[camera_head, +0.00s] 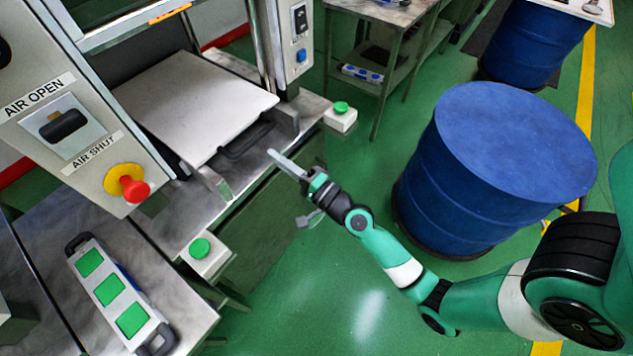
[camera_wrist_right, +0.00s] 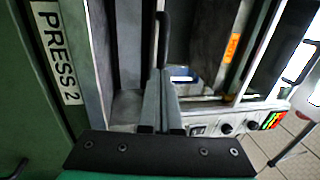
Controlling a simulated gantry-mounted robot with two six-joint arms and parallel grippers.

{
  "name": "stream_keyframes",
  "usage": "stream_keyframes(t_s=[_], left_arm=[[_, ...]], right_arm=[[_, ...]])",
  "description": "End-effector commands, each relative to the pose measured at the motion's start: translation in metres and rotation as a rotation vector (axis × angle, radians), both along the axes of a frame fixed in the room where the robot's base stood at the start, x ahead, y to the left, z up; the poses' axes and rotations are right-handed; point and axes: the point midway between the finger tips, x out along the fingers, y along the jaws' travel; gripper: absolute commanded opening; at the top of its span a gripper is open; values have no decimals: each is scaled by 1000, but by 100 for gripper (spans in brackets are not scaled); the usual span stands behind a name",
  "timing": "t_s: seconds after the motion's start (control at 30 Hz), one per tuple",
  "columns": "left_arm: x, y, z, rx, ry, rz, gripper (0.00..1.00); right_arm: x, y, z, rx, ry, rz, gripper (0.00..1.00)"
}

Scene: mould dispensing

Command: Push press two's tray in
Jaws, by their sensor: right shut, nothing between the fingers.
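Press two's tray (camera_head: 195,100) is a flat light-grey plate between the press columns. Its front part sticks out over the press's metal bed, with a dark bar handle (camera_head: 240,143) along its front edge. My right gripper (camera_head: 273,156) is shut and empty, just in front of the handle, its fingers pointing toward the press. In the right wrist view the closed fingers (camera_wrist_right: 161,80) point at a dark bar, probably the handle; I cannot tell if they touch it. The "PRESS 2" label (camera_wrist_right: 58,55) shows at left. My left gripper is not in view.
A control panel with an air lever (camera_head: 65,125) and red stop button (camera_head: 133,190) stands left. Green push buttons (camera_head: 200,248) (camera_head: 341,107) flank the bed's front. A blue drum (camera_head: 510,140) stands right, near my right arm. Green floor is clear between.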

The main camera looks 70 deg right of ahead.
Motion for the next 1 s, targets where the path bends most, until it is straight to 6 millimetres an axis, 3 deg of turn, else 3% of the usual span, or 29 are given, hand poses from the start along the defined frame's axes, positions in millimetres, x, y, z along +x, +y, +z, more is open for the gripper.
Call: stream_keyframes(t_s=[0.2,0.4,0.9,1.0], left_arm=[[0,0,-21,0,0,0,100],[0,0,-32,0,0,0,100],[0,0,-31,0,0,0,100],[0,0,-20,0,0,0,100]], right_arm=[[-58,13,-18,2,4,-1,0],[-89,20,-21,2,2,-1,0],[-95,23,-18,0,1,3,0],[-89,31,-1,-8,-14,30,0]])
